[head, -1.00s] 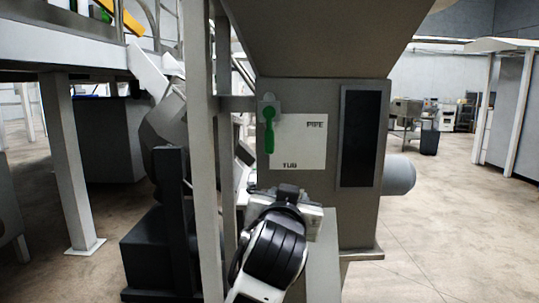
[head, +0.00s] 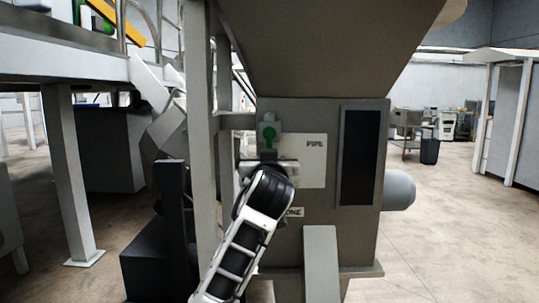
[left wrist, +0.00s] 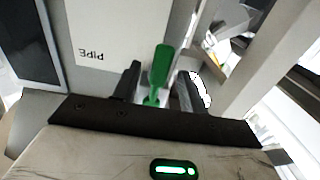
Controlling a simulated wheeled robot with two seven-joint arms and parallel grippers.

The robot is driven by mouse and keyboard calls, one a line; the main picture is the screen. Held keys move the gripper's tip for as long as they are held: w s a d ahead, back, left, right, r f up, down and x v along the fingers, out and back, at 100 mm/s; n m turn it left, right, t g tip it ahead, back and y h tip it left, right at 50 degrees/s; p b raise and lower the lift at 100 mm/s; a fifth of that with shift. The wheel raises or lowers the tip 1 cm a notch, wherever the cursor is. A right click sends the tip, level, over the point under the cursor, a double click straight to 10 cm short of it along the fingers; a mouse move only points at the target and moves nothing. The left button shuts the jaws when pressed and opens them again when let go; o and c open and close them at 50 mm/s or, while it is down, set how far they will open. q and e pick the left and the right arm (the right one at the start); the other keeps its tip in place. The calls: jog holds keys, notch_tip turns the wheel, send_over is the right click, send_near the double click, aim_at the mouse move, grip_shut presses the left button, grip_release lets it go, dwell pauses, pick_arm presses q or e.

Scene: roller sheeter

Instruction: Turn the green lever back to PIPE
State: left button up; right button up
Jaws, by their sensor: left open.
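The green lever (head: 269,135) is on the grey machine housing, left of a white plate (head: 313,165) marked PIPE at its upper right. In the head view its upper part shows and the lower part is hidden behind my left gripper (head: 268,165) and wrist. In the left wrist view, where PIPE appears upside down, the lever (left wrist: 161,68) lies between the two dark fingers of my left gripper (left wrist: 158,85). The fingers are open, with gaps visible beside the lever. The plate's lower-left area is covered by my arm. My right gripper is out of view.
A dark panel (head: 361,155) is right of the plate, and a grey cylinder (head: 399,190) sticks out on the right. A grey upright post (head: 202,120) stands close to the left of the lever. Open floor (head: 450,240) lies to the right.

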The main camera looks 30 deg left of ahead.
pick_arm(q)
jog(key=shift+x, duration=1.4)
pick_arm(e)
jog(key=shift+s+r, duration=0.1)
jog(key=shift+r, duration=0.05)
pick_arm(q)
grip_shut()
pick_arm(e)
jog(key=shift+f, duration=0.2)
